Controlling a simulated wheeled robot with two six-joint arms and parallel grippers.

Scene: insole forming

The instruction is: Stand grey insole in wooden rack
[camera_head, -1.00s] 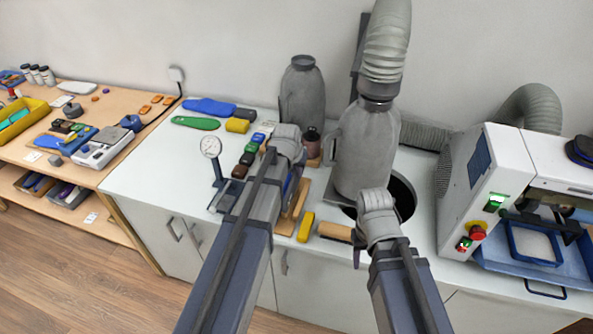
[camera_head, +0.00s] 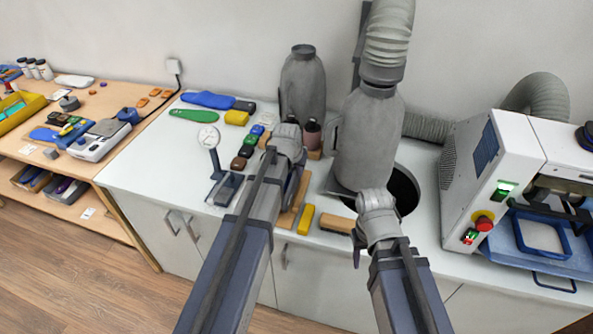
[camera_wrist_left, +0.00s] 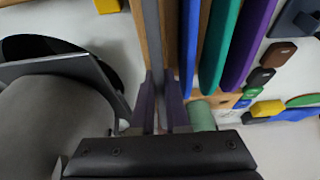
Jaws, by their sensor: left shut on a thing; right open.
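My left gripper (camera_wrist_left: 161,108) has purple fingers shut on the grey insole (camera_wrist_left: 172,38), which shows edge-on as a thin strip in the left wrist view. The strip stands among the wooden parts of the rack (camera_wrist_left: 148,42). I cannot tell whether it rests on the rack. Blue, green and purple insoles (camera_wrist_left: 221,40) stand to its right. In the head view, the left arm hides most of the rack (camera_head: 287,219). The left gripper (camera_head: 289,150) is over it, fingertips hidden.
Grey bottle-like bodies (camera_head: 368,135) stand behind, one beside a dark round opening (camera_head: 403,188). A yellow block (camera_head: 305,219) and a wood-coloured block (camera_head: 336,225) lie near the front edge. A dial gauge (camera_head: 208,138) is left. A white machine (camera_head: 488,170) stands right.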

